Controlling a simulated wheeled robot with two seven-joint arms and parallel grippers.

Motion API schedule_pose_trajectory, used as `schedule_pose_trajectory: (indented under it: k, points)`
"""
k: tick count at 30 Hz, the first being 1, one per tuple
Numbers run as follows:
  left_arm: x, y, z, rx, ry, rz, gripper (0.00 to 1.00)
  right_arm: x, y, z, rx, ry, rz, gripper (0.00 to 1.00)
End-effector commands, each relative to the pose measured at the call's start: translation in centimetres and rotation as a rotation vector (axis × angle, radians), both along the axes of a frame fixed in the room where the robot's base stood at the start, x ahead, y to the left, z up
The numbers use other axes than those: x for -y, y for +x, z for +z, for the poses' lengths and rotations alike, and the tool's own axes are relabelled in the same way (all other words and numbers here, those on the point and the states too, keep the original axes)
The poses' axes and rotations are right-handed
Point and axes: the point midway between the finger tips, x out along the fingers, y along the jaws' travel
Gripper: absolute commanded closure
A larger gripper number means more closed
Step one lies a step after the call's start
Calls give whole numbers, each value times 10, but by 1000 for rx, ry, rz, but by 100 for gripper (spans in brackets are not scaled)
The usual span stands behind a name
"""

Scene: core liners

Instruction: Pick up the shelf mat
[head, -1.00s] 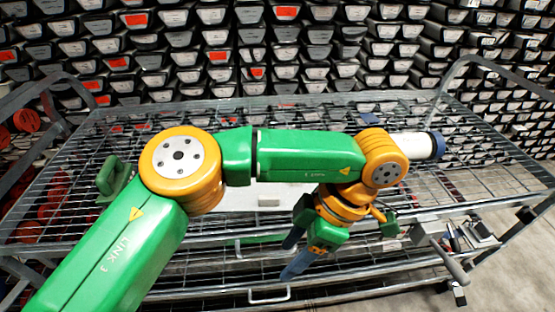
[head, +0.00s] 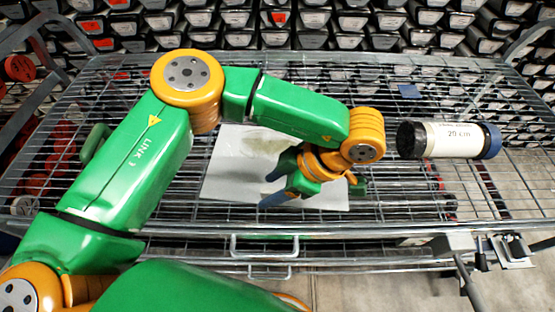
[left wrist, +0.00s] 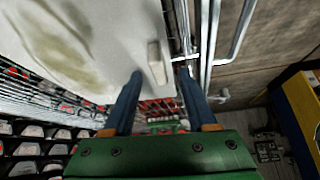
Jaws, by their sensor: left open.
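The shelf mat (head: 222,170) is a pale grey-white sheet with a faint brownish stain, lying flat on the wire shelf. In the left wrist view the mat (left wrist: 110,25) fills the upper left, and a small pale block (left wrist: 157,64) stands out from it near its edge. My left gripper (head: 268,188) is over the mat in the head view, open, with blue fingers. In the left wrist view its fingertips (left wrist: 161,73) lie on either side of the block's lower end; I cannot tell whether they touch it. My right gripper is not in view.
A white tube (head: 455,140) with black and blue ends lies on the wire shelf (head: 395,190) to the right. A small blue piece (head: 409,91) lies behind it. Racks of labelled trays (head: 340,25) line the back. Metal rails (head: 265,240) run along the shelf's front.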

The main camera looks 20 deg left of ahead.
Motion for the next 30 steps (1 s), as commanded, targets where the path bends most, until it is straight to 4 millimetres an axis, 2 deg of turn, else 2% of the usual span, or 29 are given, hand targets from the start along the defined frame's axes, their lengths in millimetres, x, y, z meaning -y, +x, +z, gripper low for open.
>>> schedule_pose_trajectory:
  k: [3,9,30]
  points:
    - [0,0,0,0,0,0,45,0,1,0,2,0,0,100]
    - [0,0,0,0,0,0,99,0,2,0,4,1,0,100]
    - [1,0,0,0,-1,-1,100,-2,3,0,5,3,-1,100]
